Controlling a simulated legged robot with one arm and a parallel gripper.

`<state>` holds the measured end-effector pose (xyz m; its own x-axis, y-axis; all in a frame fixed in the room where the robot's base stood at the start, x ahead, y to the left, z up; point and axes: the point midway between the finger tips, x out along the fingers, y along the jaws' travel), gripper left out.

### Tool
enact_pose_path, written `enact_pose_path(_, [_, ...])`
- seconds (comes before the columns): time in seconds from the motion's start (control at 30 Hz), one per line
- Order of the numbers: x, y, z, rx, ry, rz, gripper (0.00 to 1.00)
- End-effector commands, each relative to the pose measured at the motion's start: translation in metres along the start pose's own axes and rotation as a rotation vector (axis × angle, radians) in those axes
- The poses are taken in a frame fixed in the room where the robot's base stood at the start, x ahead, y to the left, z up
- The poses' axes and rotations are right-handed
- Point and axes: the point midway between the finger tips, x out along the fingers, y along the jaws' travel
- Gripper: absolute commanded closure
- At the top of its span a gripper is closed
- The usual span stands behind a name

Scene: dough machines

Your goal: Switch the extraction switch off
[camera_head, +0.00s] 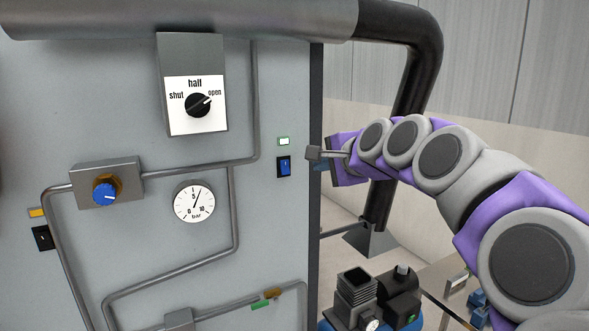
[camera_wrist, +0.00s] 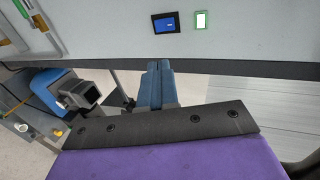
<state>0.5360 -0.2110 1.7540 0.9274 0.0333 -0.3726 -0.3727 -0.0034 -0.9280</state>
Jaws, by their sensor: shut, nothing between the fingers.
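A blue rocker switch (camera_head: 284,167) in a dark frame is on the grey panel near its right edge, with a lit, green-framed lamp (camera_head: 284,141) just above it. In the wrist view the same switch (camera_wrist: 166,23) and lamp (camera_wrist: 201,20) sit side by side at the top. A second, black rocker switch (camera_head: 42,238) is at the lower left, below an orange lamp (camera_head: 37,212). No label names either switch. My gripper (camera_head: 313,154) is shut and empty, just right of the blue switch. In the wrist view its fingertips (camera_wrist: 159,66) are together, apart from the switch.
The panel also carries a rotary selector (camera_head: 198,104) pointing to "open", a blue knob (camera_head: 104,190), a pressure gauge (camera_head: 194,202) and grey pipes. A large dark duct (camera_head: 411,75) runs behind my arm. A machine with black fittings (camera_head: 356,290) stands low at the right.

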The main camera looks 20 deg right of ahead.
Motion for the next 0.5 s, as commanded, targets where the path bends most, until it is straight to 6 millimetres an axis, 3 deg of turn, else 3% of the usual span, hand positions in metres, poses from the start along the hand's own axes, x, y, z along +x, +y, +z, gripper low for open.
enact_pose_path(0.23, [0.016,0.0,0.004,-0.003,-0.003,0.005,1.0])
enact_pose_path(0.5, [0.066,0.0,-0.008,0.004,-0.004,0.005,1.0])
